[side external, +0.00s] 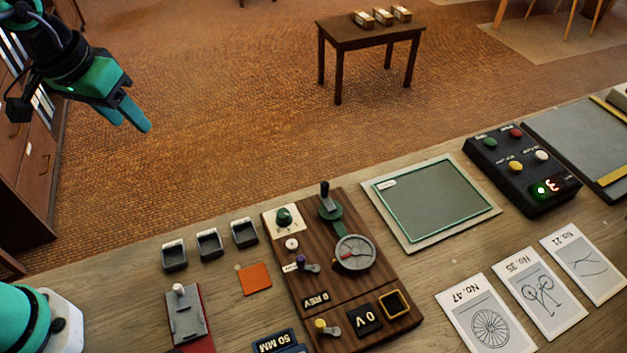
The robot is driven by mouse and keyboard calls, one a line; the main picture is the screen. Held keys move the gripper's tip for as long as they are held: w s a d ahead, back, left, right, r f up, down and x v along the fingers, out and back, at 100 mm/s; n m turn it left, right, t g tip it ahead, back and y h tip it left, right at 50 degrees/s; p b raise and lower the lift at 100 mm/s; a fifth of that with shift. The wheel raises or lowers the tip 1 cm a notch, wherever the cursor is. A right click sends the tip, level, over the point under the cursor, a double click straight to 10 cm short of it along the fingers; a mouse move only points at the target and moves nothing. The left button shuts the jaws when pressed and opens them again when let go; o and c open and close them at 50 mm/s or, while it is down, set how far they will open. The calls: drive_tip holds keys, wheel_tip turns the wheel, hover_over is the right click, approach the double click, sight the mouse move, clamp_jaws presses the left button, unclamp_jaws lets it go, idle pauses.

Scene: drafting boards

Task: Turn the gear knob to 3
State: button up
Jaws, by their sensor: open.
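A wooden control panel (345,292) lies on the bench. At its upper left corner, a dark green round knob (285,216) sits on a pale plate; it appears to be the gear knob. The plate's marks and the knob's pointer are too small to read, so its setting cannot be told. My gripper (131,120) is at the upper left, high and well apart from the panel. Its teal fingers are open, with nothing seen between them. Nothing covers the knob.
Small dark trays (209,243) lie left of the panel. A black button box (522,178) stands at the right.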

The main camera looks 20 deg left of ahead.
drive_tip(key=w+d+f+g, duration=0.2)
drive_tip(key=w+d+f, duration=0.35)
drive_tip(key=d, duration=0.45)
drive_tip(key=g, duration=0.1)
hover_over(283, 213)
drive_tip(key=shift+y, duration=0.4)
wheel_tip(283, 213, down, 9)
drive_tip(key=shift+r, duration=0.1)
drive_tip(key=shift+f, duration=3.9)
drive_tip(key=c, duration=1)
